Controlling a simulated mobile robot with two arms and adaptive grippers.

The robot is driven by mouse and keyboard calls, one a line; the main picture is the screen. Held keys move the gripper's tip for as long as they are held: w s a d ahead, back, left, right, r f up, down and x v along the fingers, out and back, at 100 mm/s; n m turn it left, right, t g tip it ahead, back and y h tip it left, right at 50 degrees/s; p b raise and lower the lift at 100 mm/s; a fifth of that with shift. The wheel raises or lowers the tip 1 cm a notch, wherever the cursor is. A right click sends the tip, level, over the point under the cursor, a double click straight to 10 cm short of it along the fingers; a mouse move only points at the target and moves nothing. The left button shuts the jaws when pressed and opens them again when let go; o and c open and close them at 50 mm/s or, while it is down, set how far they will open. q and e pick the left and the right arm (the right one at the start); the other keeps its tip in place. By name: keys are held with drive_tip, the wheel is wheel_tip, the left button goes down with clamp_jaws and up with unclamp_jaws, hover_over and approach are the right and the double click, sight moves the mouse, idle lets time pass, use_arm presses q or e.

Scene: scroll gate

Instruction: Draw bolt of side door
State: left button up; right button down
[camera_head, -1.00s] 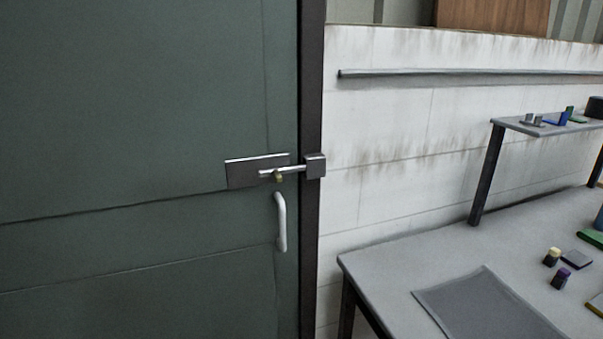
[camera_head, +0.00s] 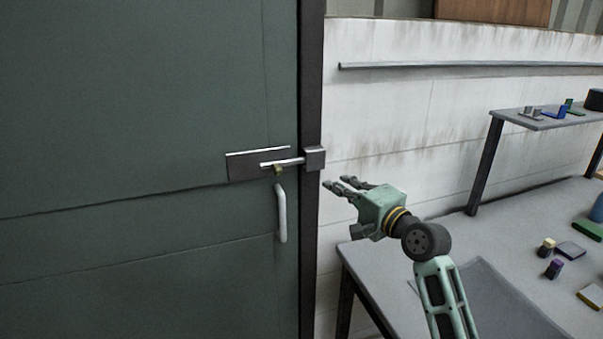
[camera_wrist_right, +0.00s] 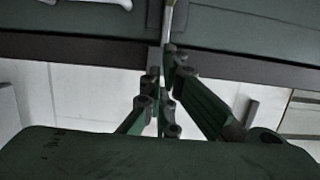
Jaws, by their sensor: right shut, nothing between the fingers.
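The dark green side door (camera_head: 130,120) fills the left of the head view. Its bolt (camera_head: 282,162) is a light metal rod on a dark plate (camera_head: 242,167), with its right end in the dark keeper block (camera_head: 314,158) on the frame. A small brass-coloured piece (camera_head: 278,170) sits at the rod. My right gripper (camera_head: 340,186) is shut and empty, to the right of the keeper and a little below it, apart from the bolt. In the right wrist view the fingers (camera_wrist_right: 168,75) point toward the dark door frame and a light rod end (camera_wrist_right: 168,22). My left gripper is not in view.
A white door handle (camera_head: 280,213) is below the bolt. A grey table (camera_head: 400,260) with small items and a raised shelf (camera_head: 530,122) stands at the right. A rail (camera_head: 470,66) runs along the white wall.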

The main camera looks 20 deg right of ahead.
sight(276, 176)
drive_tip(key=p+x, duration=0.2)
drive_tip(key=x, duration=0.8)
drive_tip(key=a+p, duration=0.2)
drive_tip(key=a, duration=0.1)
drive_tip(key=shift+s+a+r, duration=0.1)
drive_tip(key=shift+a, duration=0.4)
drive_tip(key=a+p, duration=0.3)
drive_tip(key=a, duration=0.3)
drive_tip(key=shift+a+p, duration=0.3)
drive_tip(key=shift+p, duration=0.05)
